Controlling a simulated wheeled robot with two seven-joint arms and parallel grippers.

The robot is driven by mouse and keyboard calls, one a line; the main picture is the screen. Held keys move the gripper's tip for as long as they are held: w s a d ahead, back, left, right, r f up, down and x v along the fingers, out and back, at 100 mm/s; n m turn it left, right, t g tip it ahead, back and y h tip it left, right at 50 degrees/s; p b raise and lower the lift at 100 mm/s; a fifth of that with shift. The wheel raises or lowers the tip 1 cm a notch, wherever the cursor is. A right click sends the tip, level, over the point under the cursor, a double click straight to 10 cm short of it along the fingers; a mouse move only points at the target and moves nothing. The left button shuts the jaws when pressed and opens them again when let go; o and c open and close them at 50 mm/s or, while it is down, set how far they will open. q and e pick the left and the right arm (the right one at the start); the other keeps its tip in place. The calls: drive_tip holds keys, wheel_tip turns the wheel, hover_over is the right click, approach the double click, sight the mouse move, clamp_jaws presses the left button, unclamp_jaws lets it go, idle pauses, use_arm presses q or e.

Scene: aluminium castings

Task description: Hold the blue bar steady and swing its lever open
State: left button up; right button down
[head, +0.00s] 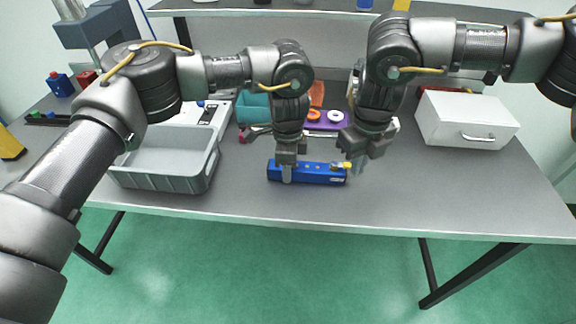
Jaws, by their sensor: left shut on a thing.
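The blue bar (313,174) lies flat on the grey table near its front edge, long side across the picture. A small yellow part (347,165), which looks like the lever's tip, shows at its right end; how far the lever is swung cannot be made out. My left gripper (287,175) points down and is shut on the bar near its left end. My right gripper (357,165) is at the bar's right end, close by the yellow part. Its fingers are blurred, and I cannot tell whether they touch the lever or how far apart they are.
A grey bin (167,182) stands left of the bar. A white box with a handle (467,120) stands at the right. Behind my grippers are a purple holder (327,126) with rings and a teal container (254,108). The table front right of the bar is clear.

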drive_tip(key=shift+s+a+r, duration=0.1)
drive_tip(key=shift+s+r, duration=0.1)
drive_tip(key=shift+r, duration=1.35)
use_arm(q)
drive_tip(key=o, duration=1.2)
drive_tip(key=shift+r, duration=0.1)
